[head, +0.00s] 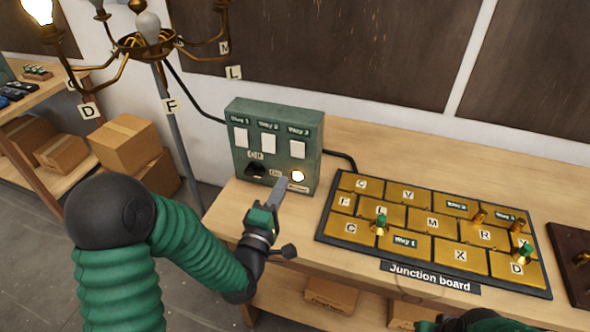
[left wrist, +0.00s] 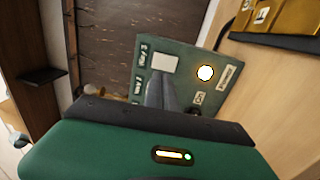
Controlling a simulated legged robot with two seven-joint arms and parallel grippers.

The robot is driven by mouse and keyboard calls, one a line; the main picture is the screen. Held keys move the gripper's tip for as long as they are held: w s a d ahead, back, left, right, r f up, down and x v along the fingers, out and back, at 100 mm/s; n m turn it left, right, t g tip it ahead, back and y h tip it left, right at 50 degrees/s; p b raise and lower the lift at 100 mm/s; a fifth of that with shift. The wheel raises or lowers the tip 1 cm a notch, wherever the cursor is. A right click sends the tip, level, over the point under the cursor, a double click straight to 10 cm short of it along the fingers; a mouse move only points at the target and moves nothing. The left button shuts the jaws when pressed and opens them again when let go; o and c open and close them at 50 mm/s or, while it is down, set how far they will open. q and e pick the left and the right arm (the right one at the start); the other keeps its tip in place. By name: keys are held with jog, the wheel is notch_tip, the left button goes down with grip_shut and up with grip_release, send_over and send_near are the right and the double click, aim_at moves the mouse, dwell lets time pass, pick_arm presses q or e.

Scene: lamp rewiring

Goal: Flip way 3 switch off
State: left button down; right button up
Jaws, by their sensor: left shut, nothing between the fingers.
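The green switch box (head: 240,171) stands on the workbench against the wall, with white switches labelled Way 1 (head: 241,138), Way 2 (head: 268,143) and Way 3 (head: 298,149). A lit round lamp (head: 298,176) glows below Way 3. My left gripper (head: 279,184) is shut and empty, its fingertips in front of the lower right part of the box. In the left wrist view the fingers (left wrist: 162,92) hide part of the box face; one white switch (left wrist: 165,63) and the lit lamp (left wrist: 205,73) show. Which way the Way 3 switch is tipped is too small to tell.
The junction board (head: 345,250) with brass lettered plates and several pegs lies to the right on the bench. A chandelier (head: 145,40) with a lit bulb stands at the left. Cardboard boxes (head: 125,145) are behind my left arm. A dark knob lies at the right edge.

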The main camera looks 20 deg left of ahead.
aim_at(299, 147)
pick_arm(q)
jog(key=w, duration=0.3)
jog(key=w+r+p, duration=0.1)
jog(key=w, duration=0.6)
jog(key=shift+w+d+r, duration=0.15)
jog(key=shift+w+r, duration=0.15)
jog(key=shift+w, duration=0.15)
jog(key=shift+d, duration=0.1)
